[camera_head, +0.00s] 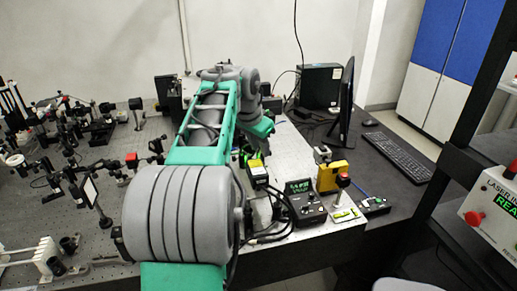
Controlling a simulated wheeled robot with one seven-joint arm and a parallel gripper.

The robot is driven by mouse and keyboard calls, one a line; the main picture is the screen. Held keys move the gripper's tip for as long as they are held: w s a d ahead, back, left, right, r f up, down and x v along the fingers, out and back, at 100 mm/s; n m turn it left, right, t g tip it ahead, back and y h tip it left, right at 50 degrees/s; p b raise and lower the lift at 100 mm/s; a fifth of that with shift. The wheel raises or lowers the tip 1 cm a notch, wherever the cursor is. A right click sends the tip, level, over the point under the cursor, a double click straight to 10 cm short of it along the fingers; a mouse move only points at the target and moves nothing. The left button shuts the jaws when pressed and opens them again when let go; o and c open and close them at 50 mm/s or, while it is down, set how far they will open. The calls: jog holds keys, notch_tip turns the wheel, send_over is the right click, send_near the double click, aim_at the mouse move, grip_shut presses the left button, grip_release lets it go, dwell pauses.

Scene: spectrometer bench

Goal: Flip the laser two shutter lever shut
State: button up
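My grey and green arm reaches from the bottom of the view across the bench. Its wrist bends down near the middle. The end with my gripper (252,150) shows only as a small dark shape below the green wrist link, and its fingers cannot be made out. Just in front of it is a black box with a yellow label (257,175). A black controller with a lit green display (303,190) stands to the right of that box. I cannot make out the laser two shutter lever or its position; it may be hidden by my arm or too small.
A small black box (374,205) lies at the bench edge. Optics mounts crowd the left. A monitor (345,105) and keyboard (398,155) are behind. A laser interlock box (493,205) is far right.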

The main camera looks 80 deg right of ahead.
jog(key=shift+d+f, duration=0.1)
jog(key=shift+f, duration=0.15)
jog(key=shift+c, duration=0.5)
grip_shut()
